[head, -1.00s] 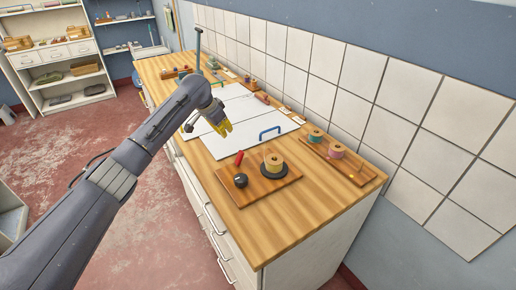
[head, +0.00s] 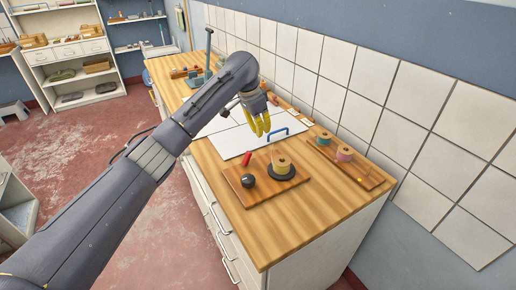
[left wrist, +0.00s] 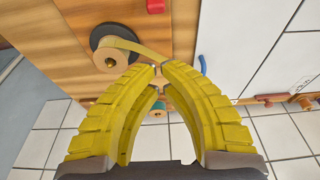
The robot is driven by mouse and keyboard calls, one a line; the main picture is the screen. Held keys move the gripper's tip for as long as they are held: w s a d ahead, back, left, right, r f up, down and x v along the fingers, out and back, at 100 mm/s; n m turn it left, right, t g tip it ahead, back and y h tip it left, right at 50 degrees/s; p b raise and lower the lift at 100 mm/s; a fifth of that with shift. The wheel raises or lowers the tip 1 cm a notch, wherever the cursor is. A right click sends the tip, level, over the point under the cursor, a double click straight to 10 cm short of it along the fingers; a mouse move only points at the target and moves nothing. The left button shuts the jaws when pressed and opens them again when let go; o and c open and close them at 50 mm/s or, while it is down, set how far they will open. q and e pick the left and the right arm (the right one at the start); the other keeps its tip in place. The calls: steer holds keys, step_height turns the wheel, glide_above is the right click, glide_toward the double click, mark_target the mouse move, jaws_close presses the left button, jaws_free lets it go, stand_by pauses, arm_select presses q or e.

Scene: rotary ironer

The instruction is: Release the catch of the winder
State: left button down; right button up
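The winder is a wooden board (head: 240,188) on the near part of the counter. It carries a tan spool (head: 281,163) on a black disc, a black knob (head: 248,181) and a red lever-like piece (head: 246,158). Which part is the catch is not certain. The spool (left wrist: 110,58) and part of the red piece (left wrist: 155,5) show there too. My right gripper is out of view.
A white panel with a blue handle (head: 273,135) lies behind the winder. A second wooden board (head: 362,174) with teal and pink spools lies near the tiled wall. More tools stand at the counter's far end. The counter's near corner is clear.

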mark_target(247, 159)
arm_select(q)
steer(key=x, duration=0.9)
steer(key=shift+f, duration=0.5)
steer(key=shift+s+a+r, duration=0.4)
steer(key=shift+s+a, duration=0.05)
steer(key=shift+a, duration=0.3)
steer(key=shift+s+a+r, duration=0.4)
steer(key=shift+s+a, duration=0.05)
steer(key=shift+a, duration=0.25)
